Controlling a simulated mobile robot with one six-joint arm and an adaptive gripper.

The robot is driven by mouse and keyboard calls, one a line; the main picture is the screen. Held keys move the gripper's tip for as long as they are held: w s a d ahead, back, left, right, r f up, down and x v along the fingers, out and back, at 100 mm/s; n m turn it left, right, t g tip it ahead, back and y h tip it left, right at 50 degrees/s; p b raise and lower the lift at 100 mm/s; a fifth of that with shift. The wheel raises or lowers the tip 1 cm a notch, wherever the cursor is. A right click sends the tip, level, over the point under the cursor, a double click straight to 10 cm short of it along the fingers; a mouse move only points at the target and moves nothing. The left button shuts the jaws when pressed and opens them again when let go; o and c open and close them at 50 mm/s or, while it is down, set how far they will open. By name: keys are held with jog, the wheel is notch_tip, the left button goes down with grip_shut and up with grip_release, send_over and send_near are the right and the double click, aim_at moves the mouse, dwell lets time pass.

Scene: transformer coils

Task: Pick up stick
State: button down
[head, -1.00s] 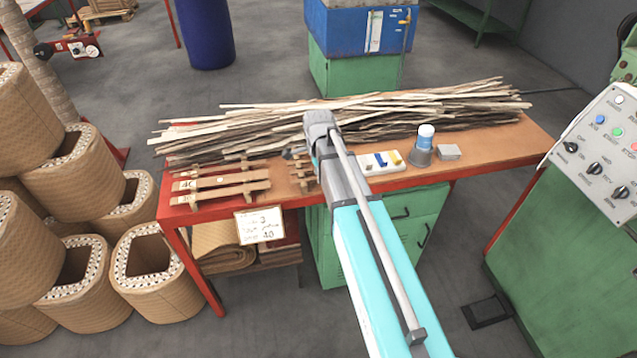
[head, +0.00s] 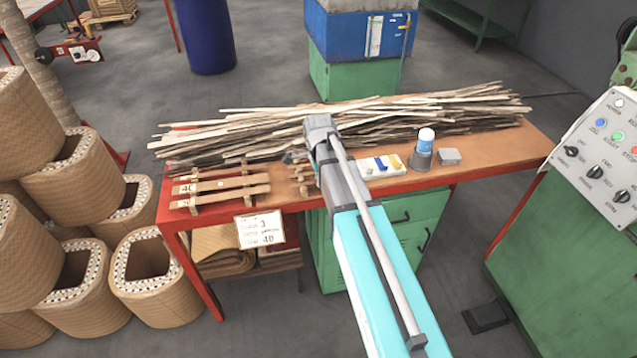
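A long pile of thin wooden sticks (head: 240,130) lies across the back of the red-framed table (head: 500,160), with ends pointing left and right. My arm reaches up from the bottom right to the table. The arm's end is over the front edge of the pile, near its middle. My gripper's fingers are hidden behind the arm, so whether they hold a stick does not show. Shorter notched wooden pieces (head: 225,183) lie at the table's left front, and more of them are partly hidden behind my arm.
A cup with a white-and-blue bottle (head: 424,142), a small grey box (head: 449,157) and a white tray (head: 380,165) stand right of my arm. A green control cabinet (head: 560,240) stands at the right. Woven coils (head: 155,280) are stacked at the left. A paper sign (head: 260,229) hangs in front.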

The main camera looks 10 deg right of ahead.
jog(key=shift+r, duration=0.2)
notch_tip(320, 180, up, 3)
jog(key=p, duration=0.3)
jog(key=s+r+p, duration=0.9)
jog(key=s+p, duration=0.1)
jog(key=s, duration=0.4)
jog(key=shift+r, duration=0.3)
jog(key=shift+a, duration=0.1)
dwell(0.8)
